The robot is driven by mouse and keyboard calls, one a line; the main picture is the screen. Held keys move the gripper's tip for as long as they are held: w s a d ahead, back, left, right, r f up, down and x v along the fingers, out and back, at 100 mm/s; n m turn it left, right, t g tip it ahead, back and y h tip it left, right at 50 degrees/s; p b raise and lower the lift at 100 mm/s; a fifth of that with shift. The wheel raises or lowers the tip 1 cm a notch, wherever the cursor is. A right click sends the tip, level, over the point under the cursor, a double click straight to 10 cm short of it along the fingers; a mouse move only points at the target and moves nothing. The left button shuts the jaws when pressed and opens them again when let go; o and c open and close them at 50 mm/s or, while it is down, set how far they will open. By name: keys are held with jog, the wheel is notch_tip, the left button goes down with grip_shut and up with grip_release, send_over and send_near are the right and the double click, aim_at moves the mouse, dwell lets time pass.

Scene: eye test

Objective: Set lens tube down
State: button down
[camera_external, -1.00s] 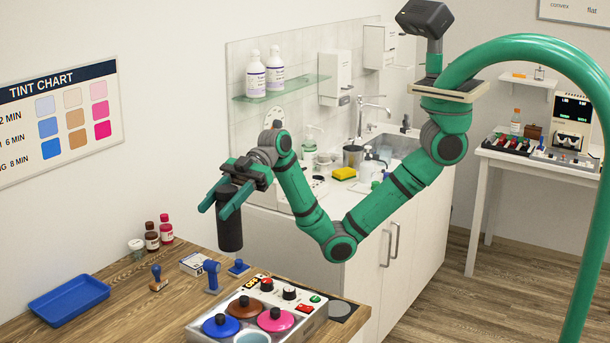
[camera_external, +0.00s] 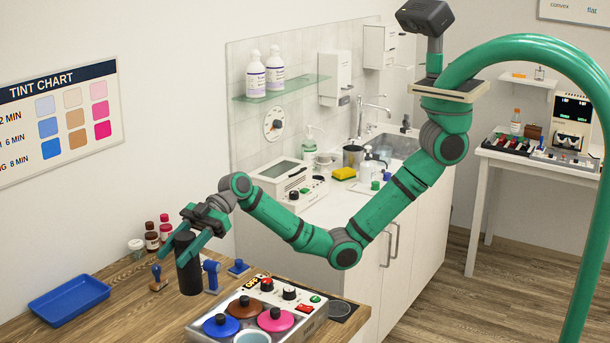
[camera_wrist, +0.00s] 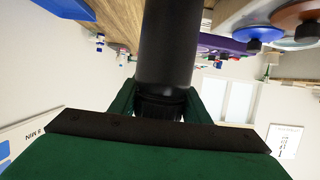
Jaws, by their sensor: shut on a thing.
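The lens tube (camera_external: 189,266) is a black cylinder, upright, in the external view over the wooden table's left part. My gripper (camera_external: 184,240) is shut on its upper end, with a green finger on either side. The tube's lower end is at or just above the table top; I cannot tell whether it touches. In the wrist view the lens tube (camera_wrist: 168,45) fills the upper middle, between the fingers of my gripper (camera_wrist: 160,100).
The wooden table (camera_external: 120,315) has bare room at front left. A blue tray (camera_external: 69,298) lies left. A blue-handled stamp (camera_external: 157,279), a blue stand (camera_external: 211,276) and small bottles (camera_external: 152,237) are close to the tube. A tinting unit (camera_external: 290,325) with coloured lids stands to the right.

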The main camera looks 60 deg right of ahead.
notch_tip(320, 180, down, 6)
jog(key=w+a, duration=0.1)
jog(key=a, duration=0.1)
jog(key=shift+w, duration=0.25)
jog(key=shift+f, duration=0.2)
jog(key=c, duration=1)
grip_release()
jog(key=shift+r, duration=0.1)
jog(key=v, duration=1.2)
